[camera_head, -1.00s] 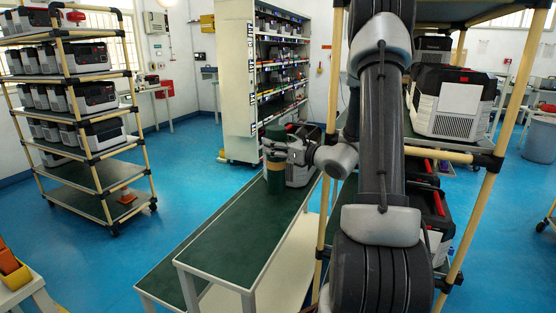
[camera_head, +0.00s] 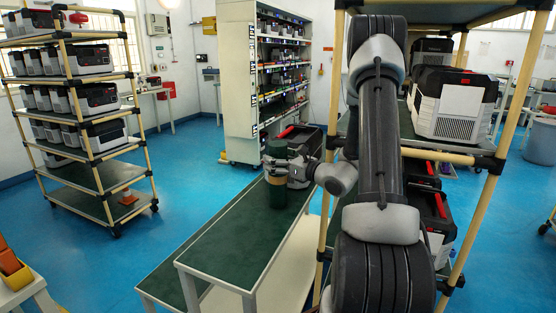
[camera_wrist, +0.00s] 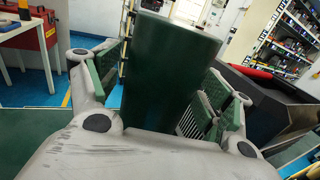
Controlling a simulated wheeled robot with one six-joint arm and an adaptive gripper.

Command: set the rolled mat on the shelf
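The rolled mat (camera_head: 278,190) is a dark green upright cylinder with a brownish band. It is over the green top of the low two-step shelf (camera_head: 232,238), near its far end, and its base appears to meet the surface. In the wrist view the mat (camera_wrist: 165,75) stands between the two fingers of my gripper (camera_wrist: 160,95). A narrow gap shows between the left finger pad and the mat; contact on the right is hard to tell. In the head view my gripper (camera_head: 292,168) reaches in from the right, around the mat, and appears open.
A black and grey case (camera_head: 303,140) stands right behind the gripper. A yellow-posted rack with power units (camera_head: 450,104) is at right, close to my arm. Another rack (camera_head: 84,94) stands at left, a white cabinet (camera_head: 237,80) behind. The shelf's near part is clear.

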